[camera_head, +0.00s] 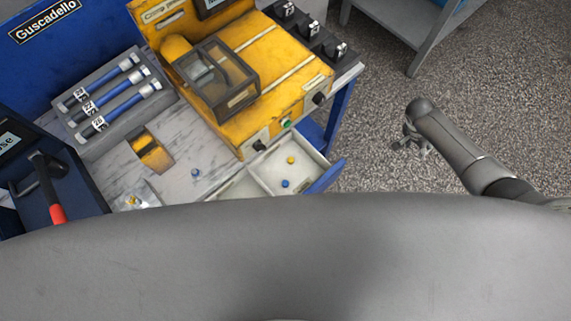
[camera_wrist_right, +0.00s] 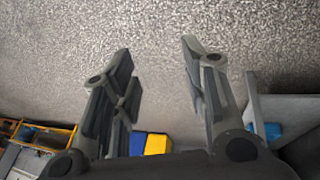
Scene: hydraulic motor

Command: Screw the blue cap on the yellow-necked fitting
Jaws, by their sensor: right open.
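A small blue cap (camera_head: 195,172) lies on the grey worktop in the head view. Another blue cap (camera_head: 285,183) and a yellow cap (camera_head: 291,160) lie in the open drawer; I cannot tell which blue cap the task means. A metal part (camera_head: 137,200) with small yellow and blue spots stands at the worktop's near edge, partly hidden by my body; it may hold the yellow-necked fitting, too small to tell. My right gripper (camera_head: 414,142) is far right of the bench, over the floor. In the right wrist view (camera_wrist_right: 158,58) its fingers are apart and empty. My left gripper is not in view.
The open drawer (camera_head: 322,179) juts out from the bench. A yellow machine (camera_head: 290,75) stands behind it. A grey rack (camera_head: 112,95) of blue cylinders is at the left, beside a dark case (camera_head: 75,190) with a red-handled tool. Open floor lies right.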

